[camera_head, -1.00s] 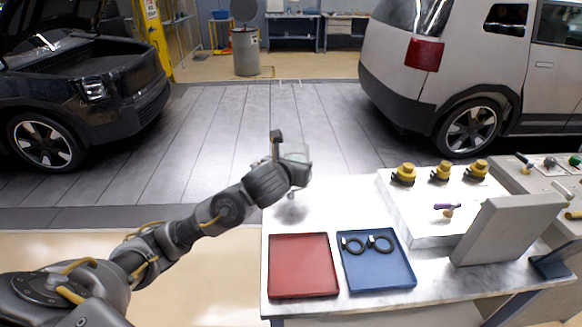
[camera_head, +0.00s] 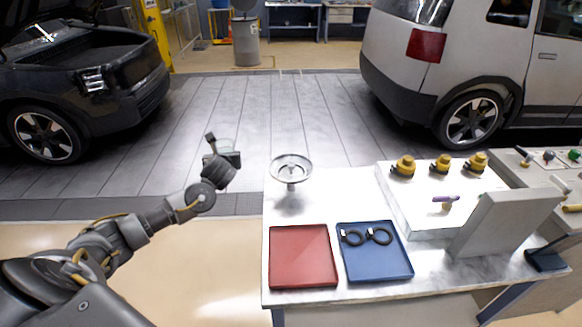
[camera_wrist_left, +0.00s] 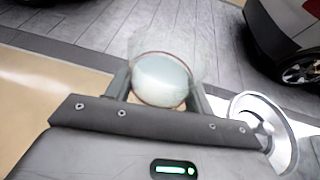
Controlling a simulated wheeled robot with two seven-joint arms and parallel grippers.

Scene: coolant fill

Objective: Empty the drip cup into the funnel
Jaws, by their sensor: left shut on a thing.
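The funnel (camera_head: 291,168) is a wide metallic dish on a short stem at the table's back left corner. It also shows at the right of the left wrist view (camera_wrist_left: 262,125). My left gripper (camera_head: 229,157) is left of the funnel, past the table's left edge, in the air. It is shut on the drip cup, a clear cup (camera_wrist_left: 162,80) seen between the fingers in the left wrist view. A pale surface fills the cup's round opening; I cannot tell how much liquid it holds. My right gripper is not in view.
A red tray (camera_head: 302,257) and a blue tray (camera_head: 374,265) with black rings lie at the table's front. A white block (camera_head: 425,215) with yellow-capped parts and a grey panel (camera_head: 492,225) stand to the right. Table space between funnel and trays is clear.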

